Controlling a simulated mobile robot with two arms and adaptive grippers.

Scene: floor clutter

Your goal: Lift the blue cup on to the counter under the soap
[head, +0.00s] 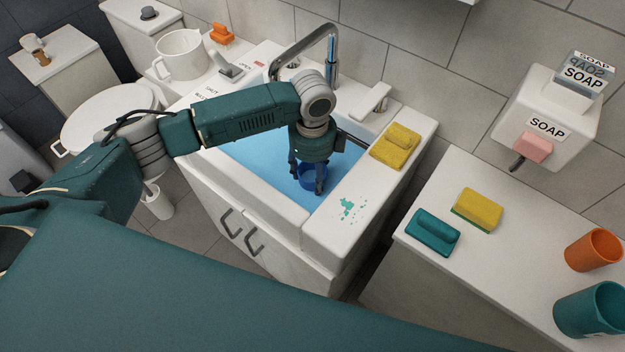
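The blue cup (311,182) is in the sink basin (262,172), low over or on its blue bottom; which of the two I cannot tell. My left gripper (307,183) points down at the cup, with its fingers around it and partly hiding it. Whether the fingers press on the cup is not clear. The soap dispenser (545,105), labelled SOAP, hangs on the wall at right. The white counter (500,255) stands below it. My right gripper is not in view.
On the counter are a teal brush (433,232), a yellow sponge (477,209), an orange cup (593,250) and a teal cup (590,311). The faucet (305,48) arches behind my arm. The counter's middle is bare.

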